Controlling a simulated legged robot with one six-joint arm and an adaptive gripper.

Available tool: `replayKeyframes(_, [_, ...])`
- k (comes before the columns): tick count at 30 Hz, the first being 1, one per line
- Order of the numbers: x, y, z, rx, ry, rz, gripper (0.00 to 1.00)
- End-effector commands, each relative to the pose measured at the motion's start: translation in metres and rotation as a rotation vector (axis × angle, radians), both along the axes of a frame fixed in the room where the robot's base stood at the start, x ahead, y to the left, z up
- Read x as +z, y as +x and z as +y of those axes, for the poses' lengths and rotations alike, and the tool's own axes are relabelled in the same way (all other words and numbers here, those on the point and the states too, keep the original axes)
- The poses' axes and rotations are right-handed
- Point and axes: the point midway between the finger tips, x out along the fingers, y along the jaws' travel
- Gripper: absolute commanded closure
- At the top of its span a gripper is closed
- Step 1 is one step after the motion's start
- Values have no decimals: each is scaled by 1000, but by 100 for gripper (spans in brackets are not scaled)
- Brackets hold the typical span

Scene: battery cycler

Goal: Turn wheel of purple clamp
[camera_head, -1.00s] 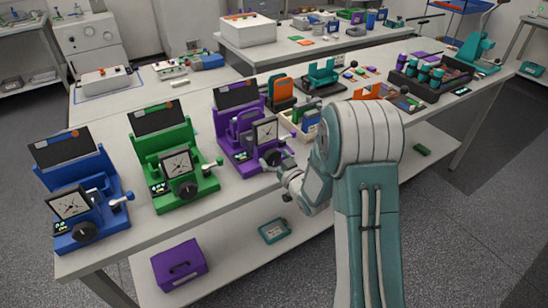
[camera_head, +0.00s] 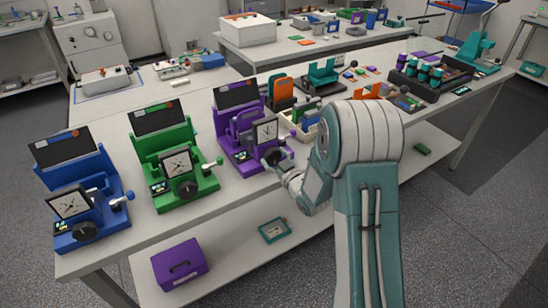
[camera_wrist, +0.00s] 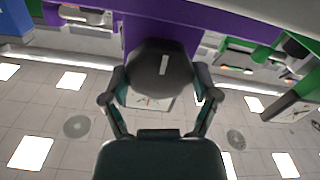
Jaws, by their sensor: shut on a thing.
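The purple clamp (camera_head: 227,143) stands on the bench in the head view, with a dark screen on top and a square gauge (camera_head: 265,132) on its front. In the wrist view, its purple body (camera_wrist: 225,14) spans the top. Its dark round wheel (camera_wrist: 158,66) has a white mark that stands nearly upright in that view. My gripper (camera_wrist: 160,82) is shut on the wheel, with one finger on each side of it. In the head view my gripper (camera_head: 276,160) is small at the clamp's front, and its fingers partly hide the wheel.
A green clamp (camera_head: 150,157) and a blue clamp (camera_head: 88,207) stand to the left on the same bench. A small bin (camera_head: 299,131) of parts is close on the right. A purple case (camera_head: 180,264) lies on the lower shelf.

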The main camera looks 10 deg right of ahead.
Motion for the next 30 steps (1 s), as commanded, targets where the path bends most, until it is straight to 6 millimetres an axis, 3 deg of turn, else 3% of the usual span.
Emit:
replayKeyframes(12, [1, 0, 2, 2, -234, -79, 70])
replayKeyframes(30, [0, 0, 2, 3, -292, -97, 70])
